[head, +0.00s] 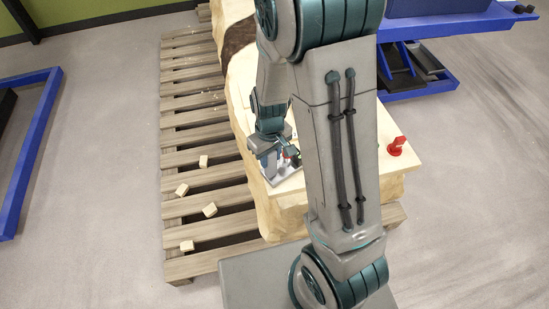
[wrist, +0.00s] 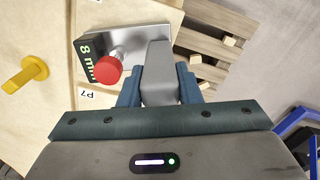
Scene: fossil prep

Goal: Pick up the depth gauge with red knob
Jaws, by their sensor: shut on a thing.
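The depth gauge with red knob stands on the pale board. In the wrist view it has a flat metal plate (wrist: 128,42), a black display face (wrist: 86,58) with green characters starting with 8, and a red knob (wrist: 108,70). My gripper (wrist: 158,84) is shut on a grey upright block that appears to be part of this gauge, with a blue finger on each side. In the head view my gripper (head: 272,150) is low over the board's left edge, and the metal plate (head: 285,173) shows under it. The gauge's underside is hidden.
A yellow-knobbed piece (wrist: 24,76) stands left of the gauge, with a P7 label (wrist: 87,94) nearby. A red piece (head: 397,146) stands on the board's right side. Blue frames stand on both sides.

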